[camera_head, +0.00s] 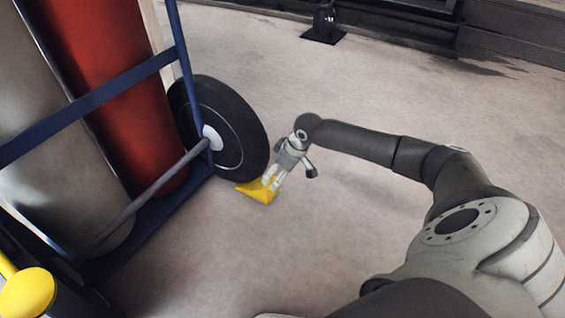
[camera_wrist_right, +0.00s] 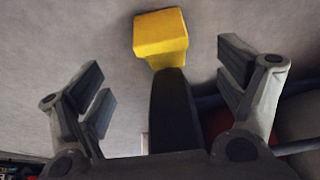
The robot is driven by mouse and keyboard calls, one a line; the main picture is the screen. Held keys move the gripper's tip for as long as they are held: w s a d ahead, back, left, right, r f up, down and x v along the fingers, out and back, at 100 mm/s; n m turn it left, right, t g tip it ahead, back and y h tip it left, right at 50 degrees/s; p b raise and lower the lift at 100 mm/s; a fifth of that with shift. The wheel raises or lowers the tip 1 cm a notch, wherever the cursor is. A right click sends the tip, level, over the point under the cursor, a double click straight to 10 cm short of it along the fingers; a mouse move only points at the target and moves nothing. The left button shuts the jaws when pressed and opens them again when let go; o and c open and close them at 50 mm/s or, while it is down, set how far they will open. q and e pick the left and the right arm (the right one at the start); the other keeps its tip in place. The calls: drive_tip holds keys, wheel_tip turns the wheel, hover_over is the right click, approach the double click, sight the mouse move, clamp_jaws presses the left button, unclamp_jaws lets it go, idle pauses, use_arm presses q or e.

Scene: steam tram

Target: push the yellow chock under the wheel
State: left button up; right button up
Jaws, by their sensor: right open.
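The yellow chock (camera_head: 256,191) lies on the floor at the foot of the black wheel (camera_head: 228,125), on the wheel's right side. In the right wrist view the chock (camera_wrist_right: 161,34) sits at the end of a dark tyre (camera_wrist_right: 175,112) seen edge-on; they look touching or very close. My right gripper (camera_head: 271,181) is open and pointing down at the chock, its fingers partly covering it in the head view. In the wrist view its fingers spread to both sides of the tyre, with the chock beyond the tips. My left gripper is not in view.
The wheel belongs to a blue-framed cart (camera_head: 92,104) holding a red cylinder (camera_head: 112,85) and a grey one (camera_head: 45,140). A yellow rounded object (camera_head: 27,293) is at the lower left. A dark stand (camera_head: 324,28) is at the back.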

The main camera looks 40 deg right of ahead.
drive_tip(key=shift+s+d+r, duration=0.25)
drive_tip(key=shift+s+r, duration=0.3)
drive_tip(key=shift+r, duration=0.25)
drive_tip(key=shift+s+f, duration=0.1)
drive_tip(key=shift+s, duration=0.05)
